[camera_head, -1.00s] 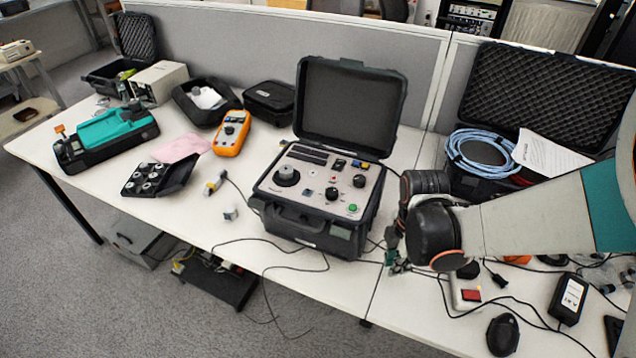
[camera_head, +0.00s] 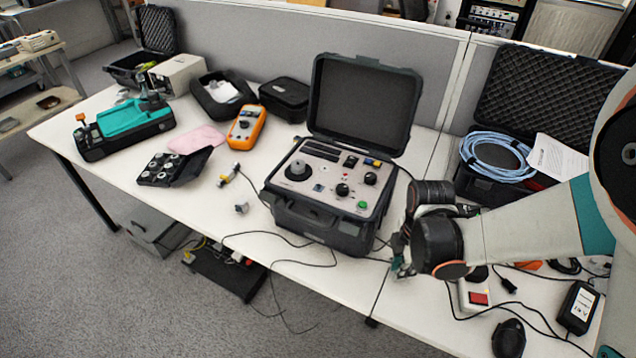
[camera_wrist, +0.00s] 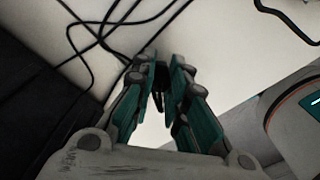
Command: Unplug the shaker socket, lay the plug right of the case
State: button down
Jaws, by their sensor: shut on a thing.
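The open black case (camera_head: 325,218) stands mid-table with its lid up and a grey control panel inside. My gripper (camera_head: 402,268) is low over the table just right of the case, beyond its front right corner. In the wrist view my gripper (camera_wrist: 161,82) is shut on a small black plug (camera_wrist: 160,76), held between the teal fingertips. Dark cables run beside and above it; which one joins the plug is unclear. In the head view the plug is too small or hidden to make out. I cannot make out the shaker socket.
A white box with a red switch (camera_head: 477,296), a black mouse-like object (camera_head: 508,338) and a black adapter (camera_head: 578,307) lie to the right. A case with blue cable (camera_head: 495,155) stands behind my arm. Loose cables cross the table's front edge.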

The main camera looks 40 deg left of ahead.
jog(key=shift+f, duration=0.3)
jog(key=c, duration=1.5)
grip_release()
jog(key=shift+r, duration=0.1)
jog(key=shift+r+p, duration=1.6)
jog(key=shift+r, duration=0.85)
